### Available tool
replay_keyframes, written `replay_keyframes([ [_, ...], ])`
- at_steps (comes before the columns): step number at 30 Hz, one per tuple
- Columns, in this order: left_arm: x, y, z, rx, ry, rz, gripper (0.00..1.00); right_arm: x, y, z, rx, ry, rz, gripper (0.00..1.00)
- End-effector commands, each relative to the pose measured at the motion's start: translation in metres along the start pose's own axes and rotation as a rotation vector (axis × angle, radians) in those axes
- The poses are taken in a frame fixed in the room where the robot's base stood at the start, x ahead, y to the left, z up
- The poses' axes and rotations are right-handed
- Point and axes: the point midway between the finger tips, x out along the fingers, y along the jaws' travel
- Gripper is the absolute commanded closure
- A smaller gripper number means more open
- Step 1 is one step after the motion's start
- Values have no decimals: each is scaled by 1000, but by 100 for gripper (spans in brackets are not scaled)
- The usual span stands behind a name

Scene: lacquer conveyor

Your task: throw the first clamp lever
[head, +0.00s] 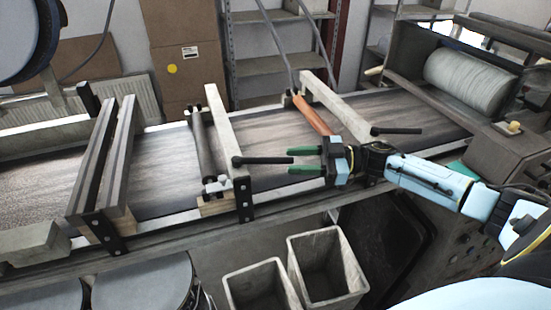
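A black clamp lever (262,161) lies nearly level over the conveyor, beside the middle wooden crossbar (228,137). A second black clamp lever (397,131) shows farther right, by another pale crossbar (339,106). My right gripper (290,161) comes in from the right, with its two green fingers apart. The fingers point left, one above and one below the right part of the nearer lever in the picture. A gap shows between the lever and each finger; I cannot tell whether the depths match. My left gripper is out of view.
The conveyor belt (165,160) runs across the view under several crossbars. An orange-brown roller (312,115) lies right of the middle crossbar. A white roll (468,82) sits at the right end. Two open bins (327,268) stand below the front edge, beside round drums (140,285).

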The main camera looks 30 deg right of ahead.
Motion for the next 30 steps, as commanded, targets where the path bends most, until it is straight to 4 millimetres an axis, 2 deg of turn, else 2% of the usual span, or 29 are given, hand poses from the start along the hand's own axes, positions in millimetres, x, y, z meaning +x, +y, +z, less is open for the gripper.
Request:
replay_keyframes([
  [3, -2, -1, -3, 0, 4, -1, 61, 24, 1, -2, -1, 5, 0, 62],
  [9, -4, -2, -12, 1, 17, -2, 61, 48, 0, 0, 0, 1, 1, 62],
  [21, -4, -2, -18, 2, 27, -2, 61, 55, 0, 0, 0, -1, 1, 62],
  [30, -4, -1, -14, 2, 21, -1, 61, 55, 0, 0, 0, -1, 1, 100],
])
